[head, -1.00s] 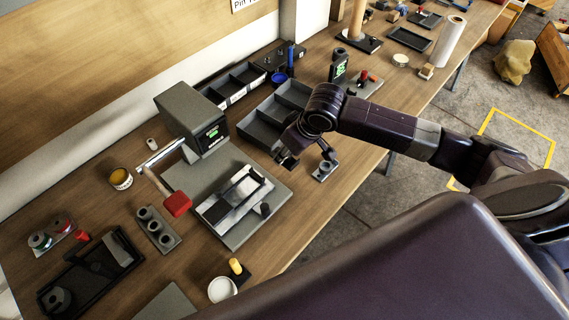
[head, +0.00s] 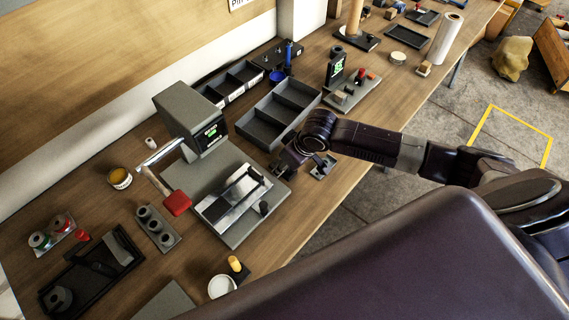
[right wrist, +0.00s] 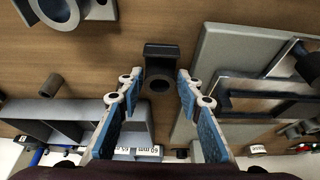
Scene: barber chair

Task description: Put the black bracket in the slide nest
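The black bracket (right wrist: 160,57), a dark block with a round ring, lies on the wooden bench in the right wrist view. My right gripper (right wrist: 158,84) is open, with its fingertips on either side of the bracket's near end; I cannot tell whether they touch it. In the head view the right gripper (head: 284,165) is at the bench, right of the slide fixture, and largely hides the bracket. The slide nest appears to be the dark frame on the bright slide (head: 234,203) of the grey press base; part of this fixture (right wrist: 262,104) shows in the right wrist view. My left gripper is out of view.
A grey divided bin (head: 262,132) stands just behind the right gripper. A small grey holder (head: 323,168) is close on its right. The press head (head: 193,118) and its red-knobbed lever (head: 177,203) rise beside the slide. The bench's front edge is near.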

